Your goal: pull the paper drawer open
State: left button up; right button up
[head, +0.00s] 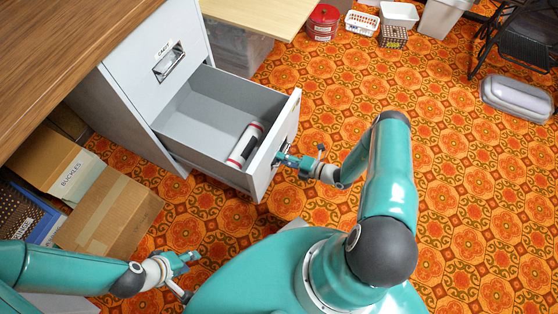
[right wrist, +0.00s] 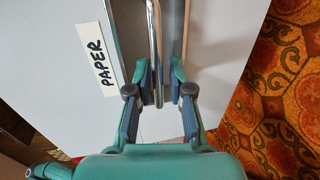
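The paper drawer (head: 205,150) of the grey cabinet is pulled well out in the head view. A white roll with red and black bands (head: 246,144) lies inside it. The right wrist view shows the PAPER label (right wrist: 94,58) on its front and the metal bar handle (right wrist: 155,45). My right gripper (head: 284,158) is at the drawer front; in the wrist view its fingers (right wrist: 161,82) stand either side of the bar, with a gap on the right side. My left gripper (head: 186,273) is open and empty at the lower left, away from the cabinet.
A closed drawer labelled CRAFT (head: 168,62) is above. A wooden tabletop (head: 70,50) and cardboard boxes (head: 108,212) are at left. A clear bin (head: 238,48) stands behind the drawer.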

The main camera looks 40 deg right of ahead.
jog(key=v, duration=1.1)
jog(key=shift+s+d, duration=0.25)
jog(key=shift+s, duration=0.05)
jog(key=shift+a, duration=0.1)
jog(key=s+a+r+n+g+y, duration=0.15)
jog(key=s+a+n+g, duration=0.25)
jog(key=a+n+g, duration=0.75)
jog(key=s+a+r+n+g, duration=0.2)
jog(key=s+a+n+g, duration=0.45)
jog(key=n, duration=1.05)
jog(key=w+a+r+n+t+h, duration=0.2)
jog(key=w+a+r+n+t, duration=0.1)
jog(key=n, duration=0.6)
jog(key=w+a+r+n+t+h, duration=0.2)
jog(key=w+a+r+n+h, duration=0.15)
jog(key=n, duration=0.65)
notch_tip(320, 180, up, 28)
jog(key=d+y+p, duration=0.1)
jog(key=p, duration=2.7)
jog(key=shift+w+f+m+p, duration=0.2)
jog(key=shift+w+m+p, duration=0.05)
jog(key=shift+m+p, duration=0.2)
